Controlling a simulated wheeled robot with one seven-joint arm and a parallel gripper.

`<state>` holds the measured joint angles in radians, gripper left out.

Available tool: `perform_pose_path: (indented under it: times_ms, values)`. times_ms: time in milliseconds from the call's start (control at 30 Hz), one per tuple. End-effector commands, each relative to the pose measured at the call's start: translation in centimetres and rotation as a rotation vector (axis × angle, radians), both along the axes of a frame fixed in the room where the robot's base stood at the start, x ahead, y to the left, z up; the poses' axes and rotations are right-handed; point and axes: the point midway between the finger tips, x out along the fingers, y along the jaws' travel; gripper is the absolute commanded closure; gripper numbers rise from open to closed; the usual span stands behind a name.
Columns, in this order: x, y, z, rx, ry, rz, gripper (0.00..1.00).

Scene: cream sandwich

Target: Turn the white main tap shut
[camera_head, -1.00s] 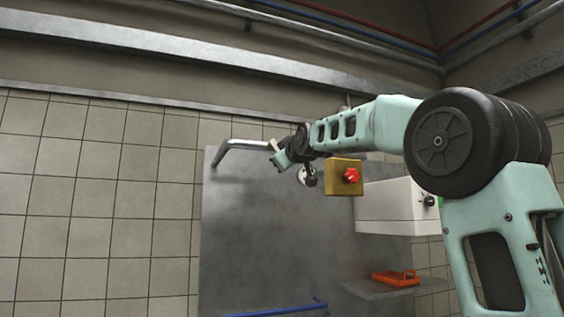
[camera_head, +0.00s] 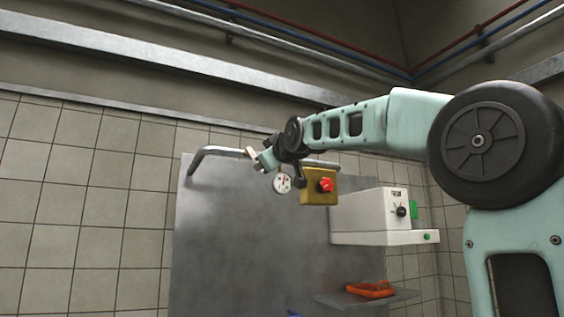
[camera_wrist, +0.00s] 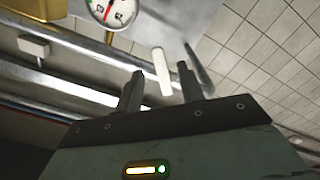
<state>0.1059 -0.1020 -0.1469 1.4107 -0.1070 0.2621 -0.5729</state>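The white tap handle (camera_wrist: 161,72) shows in the wrist view as a short pale bar between the two dark fingers of my gripper (camera_wrist: 159,84). The fingers are apart, with a gap on both sides of the bar, so my gripper is open. I cannot tell how deep the bar lies between them. In the head view my gripper (camera_head: 262,160) is at the steel pipe (camera_head: 215,151), and a small pale piece (camera_head: 252,158) shows at its tip, probably the handle. The tap's body is hidden behind my gripper.
A round gauge (camera_head: 282,184) hangs just below my gripper. A yellow box with a red knob (camera_head: 318,196) is to its right. A white machine (camera_head: 370,217) and a shelf (camera_head: 335,299) with an orange object (camera_head: 371,289) stand further right. The steel panel (camera_head: 230,240) below is clear.

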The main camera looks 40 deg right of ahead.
Motion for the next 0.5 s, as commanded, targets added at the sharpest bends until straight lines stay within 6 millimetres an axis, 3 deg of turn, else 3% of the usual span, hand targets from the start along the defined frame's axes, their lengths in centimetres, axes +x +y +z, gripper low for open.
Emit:
perform_pose_path:
  times_ms: [200, 500]
  values:
    - [-5.2, 1.4, -0.3, 0.0, -0.004, -0.001, 0.62]
    - [-9.3, 2.7, -0.2, 0.001, -0.001, -0.001, 0.62]
